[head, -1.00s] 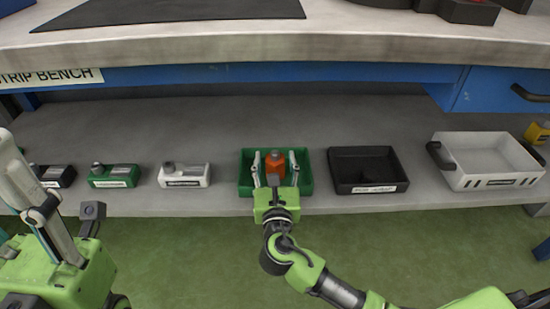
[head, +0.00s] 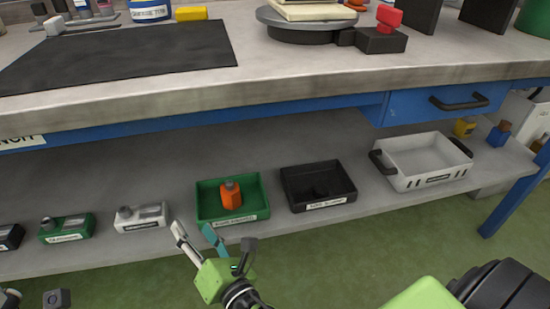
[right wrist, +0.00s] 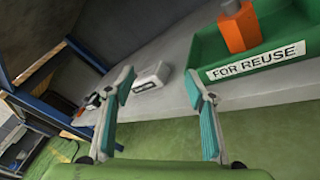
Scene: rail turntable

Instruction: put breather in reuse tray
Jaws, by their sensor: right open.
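The orange breather (head: 231,195) stands upright inside the green reuse tray (head: 259,210) on the lower shelf. In the right wrist view the breather (right wrist: 240,28) is at the upper right, above the tray's "FOR REUSE" label (right wrist: 257,61). My right gripper (head: 192,228) is open and empty, in front of the shelf edge, just left of and nearer than the tray. Its two spread fingers also show in the right wrist view (right wrist: 160,75). Only small parts of my left gripper (head: 30,299) show at the bottom left corner, and its jaws cannot be made out.
A black bin (head: 318,204) and a white tray (head: 425,184) stand to the right. Small white (head: 141,216) and green (head: 66,228) units stand to the left. The grey bench top (head: 290,85) overhangs the shelf. A turntable (head: 312,25) sits on it.

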